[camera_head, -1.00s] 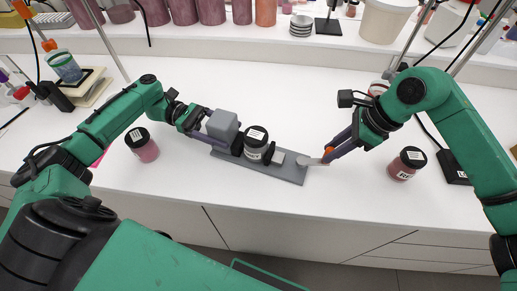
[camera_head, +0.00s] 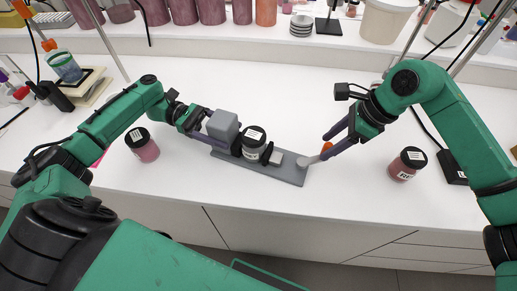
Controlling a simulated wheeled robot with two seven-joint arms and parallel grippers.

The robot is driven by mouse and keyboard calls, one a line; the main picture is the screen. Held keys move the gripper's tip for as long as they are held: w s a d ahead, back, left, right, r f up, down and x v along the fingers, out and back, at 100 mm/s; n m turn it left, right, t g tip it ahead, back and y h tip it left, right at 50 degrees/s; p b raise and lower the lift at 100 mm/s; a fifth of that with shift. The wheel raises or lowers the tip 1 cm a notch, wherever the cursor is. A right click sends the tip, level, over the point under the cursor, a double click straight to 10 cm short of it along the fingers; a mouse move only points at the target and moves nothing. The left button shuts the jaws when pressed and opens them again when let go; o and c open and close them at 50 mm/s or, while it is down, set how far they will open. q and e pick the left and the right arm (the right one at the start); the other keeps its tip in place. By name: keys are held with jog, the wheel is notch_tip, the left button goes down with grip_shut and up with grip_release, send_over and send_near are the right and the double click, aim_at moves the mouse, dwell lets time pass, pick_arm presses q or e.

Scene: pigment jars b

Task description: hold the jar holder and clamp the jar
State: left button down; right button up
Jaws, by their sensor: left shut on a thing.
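The jar holder (camera_head: 226,157) is a long grey base with a grey block (camera_head: 222,126) at its left end and a small clamp slide with a round knob (camera_head: 301,160) at its right end. A jar (camera_head: 254,143) with a black lid and pale contents stands upright on it, between dark jaw pads. My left gripper (camera_head: 219,140) is shut on the holder at its left end, by the block. My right gripper (camera_head: 324,154) is at the holder's right end, its fingers apart around or beside the knob's handle; contact is unclear.
A jar of pink pigment (camera_head: 143,145) stands left of the holder, and a red one (camera_head: 406,164) stands to the right. A black stand base (camera_head: 452,167) is further right. The white table is clear behind the holder; large jars line the back shelf.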

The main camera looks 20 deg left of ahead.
pick_arm(q)
jog(key=shift+s+f, duration=0.1)
jog(key=shift+f, duration=0.25)
grip_release()
jog(key=shift+a+r, duration=0.1)
pick_arm(e)
jog(key=v, duration=1.2)
pick_arm(q)
jog(key=shift+w+a, duration=0.15)
jog(key=shift+w, duration=0.05)
jog(key=a, duration=0.6)
jog(key=shift+a+r, duration=0.15)
jog(key=shift+r, duration=0.15)
jog(key=shift+a, duration=0.5)
pick_arm(e)
jog(key=shift+a, duration=0.1)
